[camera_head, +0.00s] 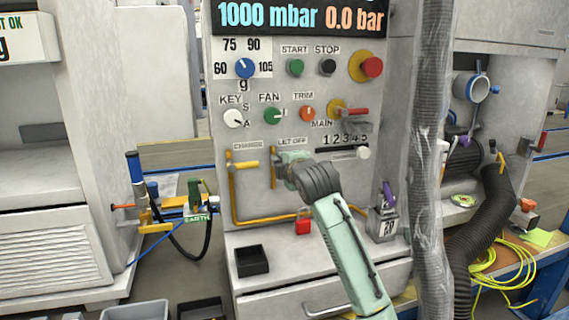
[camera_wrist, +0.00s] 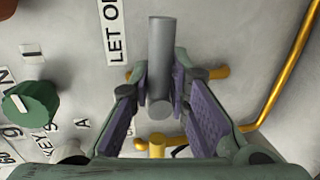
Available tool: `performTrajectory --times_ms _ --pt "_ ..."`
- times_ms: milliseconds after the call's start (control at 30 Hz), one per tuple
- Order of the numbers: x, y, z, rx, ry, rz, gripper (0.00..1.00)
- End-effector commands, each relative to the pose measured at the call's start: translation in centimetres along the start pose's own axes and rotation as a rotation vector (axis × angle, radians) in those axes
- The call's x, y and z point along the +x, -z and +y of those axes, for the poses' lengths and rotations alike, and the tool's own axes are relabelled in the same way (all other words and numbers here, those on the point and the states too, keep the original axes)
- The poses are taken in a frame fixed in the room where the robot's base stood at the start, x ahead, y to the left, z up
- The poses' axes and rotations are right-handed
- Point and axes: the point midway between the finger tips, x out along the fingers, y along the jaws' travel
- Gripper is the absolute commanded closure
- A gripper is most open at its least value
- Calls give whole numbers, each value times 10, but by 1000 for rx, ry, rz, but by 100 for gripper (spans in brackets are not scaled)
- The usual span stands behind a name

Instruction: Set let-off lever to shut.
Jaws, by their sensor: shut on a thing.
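The let-off lever (camera_wrist: 161,50) is a grey round bar, running upright in the wrist view between my finger pads. My gripper (camera_wrist: 168,105) is shut on it, one purple pad on each side. In the head view my gripper (camera_head: 290,165) is at the panel just below the LET OFF label (camera_head: 292,141), and it and my wrist hide most of the lever there. The label also shows beside the lever in the wrist view (camera_wrist: 113,30). I cannot tell the lever's exact angle from the head view.
The yellow charge lever (camera_head: 245,165) is close on the left, with yellow pipe (camera_head: 233,205) below it. A red padlock (camera_head: 302,222) hangs beneath my gripper. Knobs and the red-handled main switch (camera_head: 350,112) are above. A thick grey hose (camera_head: 430,150) hangs to the right.

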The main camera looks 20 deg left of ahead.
Motion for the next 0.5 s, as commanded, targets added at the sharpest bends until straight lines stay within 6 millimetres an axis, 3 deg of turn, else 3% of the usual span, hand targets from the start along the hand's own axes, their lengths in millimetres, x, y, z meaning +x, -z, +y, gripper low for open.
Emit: performTrajectory --times_ms 33,100,133,400,500 --pt "-1 10 6 -5 -14 18 100" --pt "-1 10 6 -5 -13 18 100" --pt "-1 10 6 -5 -13 19 82" --pt "0 7 3 -2 -7 13 64" --pt "0 6 2 -1 -6 10 64"
